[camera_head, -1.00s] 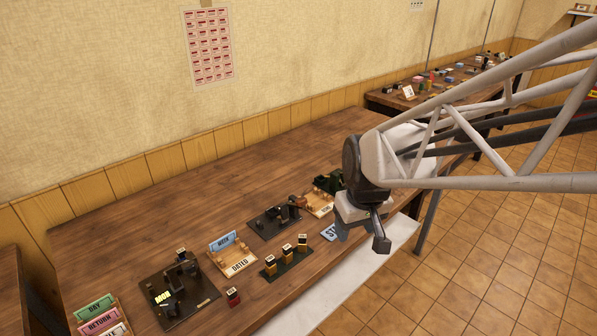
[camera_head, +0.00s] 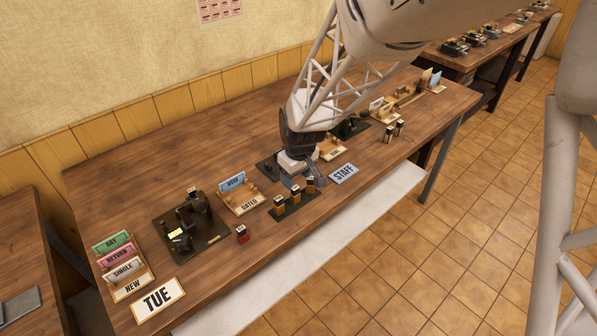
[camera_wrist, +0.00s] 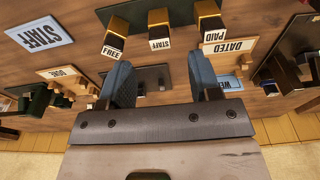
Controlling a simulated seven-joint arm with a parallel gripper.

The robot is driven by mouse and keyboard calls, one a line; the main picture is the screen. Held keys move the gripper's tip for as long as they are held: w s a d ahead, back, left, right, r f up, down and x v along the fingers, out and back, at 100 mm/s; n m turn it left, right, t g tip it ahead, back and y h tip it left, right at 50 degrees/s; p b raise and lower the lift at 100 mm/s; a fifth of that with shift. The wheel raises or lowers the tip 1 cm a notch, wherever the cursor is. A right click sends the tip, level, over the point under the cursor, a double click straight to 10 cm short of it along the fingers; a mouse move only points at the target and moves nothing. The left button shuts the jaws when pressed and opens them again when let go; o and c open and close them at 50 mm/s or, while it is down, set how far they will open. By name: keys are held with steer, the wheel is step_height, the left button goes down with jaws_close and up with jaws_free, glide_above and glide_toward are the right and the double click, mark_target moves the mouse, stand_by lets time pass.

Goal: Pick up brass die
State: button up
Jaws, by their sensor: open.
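Three brass dies with black tops stand in a dark green rack (camera_head: 287,214) near the table's front edge. In the wrist view their labels read FREE: the FREE die (camera_wrist: 115,38), the STAFF die (camera_wrist: 158,30) and the PAID die (camera_wrist: 208,22). Which one the task means is not shown. My gripper (camera_head: 303,184) is just behind and above the rack's right end in the head view. In the wrist view my gripper (camera_wrist: 160,78) has its two blue fingers apart, with nothing between them. The STAFF die lies ahead of the gap, apart from the fingers.
A black press (camera_head: 190,228) and a small red block (camera_head: 241,233) stand left of the rack. A DATED tray (camera_head: 243,200) is behind it. A STAFF sign (camera_head: 343,174) lies to its right. A TUE sign (camera_head: 157,299) lies at the front left.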

mark_target(295, 188)
stand_by(0.3)
steer(key=shift+w+f, duration=0.1)
steer(key=shift+f, duration=1.2)
steer(key=shift+w+a+f, duration=0.1)
steer(key=shift+a+f, duration=0.05)
steer(key=shift+f, duration=1.15)
steer(key=shift+w+a+f, duration=0.1)
steer(key=shift+f, duration=1.15)
steer(key=c, duration=1.1)
steer(key=shift+o, duration=0.2)
steer(key=shift+r, duration=0.1)
